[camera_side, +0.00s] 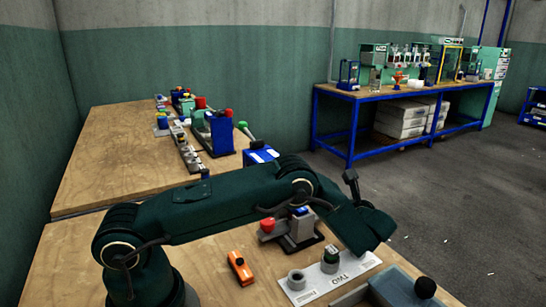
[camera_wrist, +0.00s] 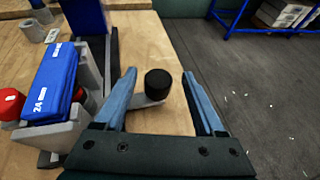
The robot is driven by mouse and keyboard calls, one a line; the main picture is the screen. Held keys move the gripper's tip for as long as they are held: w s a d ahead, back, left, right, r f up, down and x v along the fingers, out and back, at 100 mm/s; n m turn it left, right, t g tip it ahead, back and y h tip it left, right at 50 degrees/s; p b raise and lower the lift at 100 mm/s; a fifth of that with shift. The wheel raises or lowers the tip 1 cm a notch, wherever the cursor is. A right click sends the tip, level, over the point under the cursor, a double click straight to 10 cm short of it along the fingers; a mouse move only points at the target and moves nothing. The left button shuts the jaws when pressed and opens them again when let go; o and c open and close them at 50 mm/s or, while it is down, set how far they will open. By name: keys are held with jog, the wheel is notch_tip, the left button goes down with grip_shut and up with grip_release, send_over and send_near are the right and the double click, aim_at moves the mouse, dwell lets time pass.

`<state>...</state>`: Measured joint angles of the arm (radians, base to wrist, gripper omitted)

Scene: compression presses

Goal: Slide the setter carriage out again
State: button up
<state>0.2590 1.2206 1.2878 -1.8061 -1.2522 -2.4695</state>
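In the wrist view, my gripper (camera_wrist: 159,76) is open, its two blue fingers apart. A black round knob (camera_wrist: 158,84) on a light grey piece (camera_wrist: 146,101) shows between the fingers, with a gap on both sides. This looks like the setter carriage's handle, but I cannot be sure. To its left stands a grey press with a blue block marked 24 (camera_wrist: 52,85) and a red knob (camera_wrist: 10,104). In the side view, a press base (camera_side: 299,232) with a red knob (camera_side: 267,225) shows partly behind my arm. My fingertips and the knob between them are hidden there.
In the side view, a white plate marked TWO (camera_side: 335,279) carries grey cylindrical parts. An orange object (camera_side: 240,267) lies to its left. A grey box (camera_side: 400,287) with a black knob (camera_side: 425,287) is at the front right. The floor lies beyond the table's right edge.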

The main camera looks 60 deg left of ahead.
jog(key=shift+v, duration=2.55)
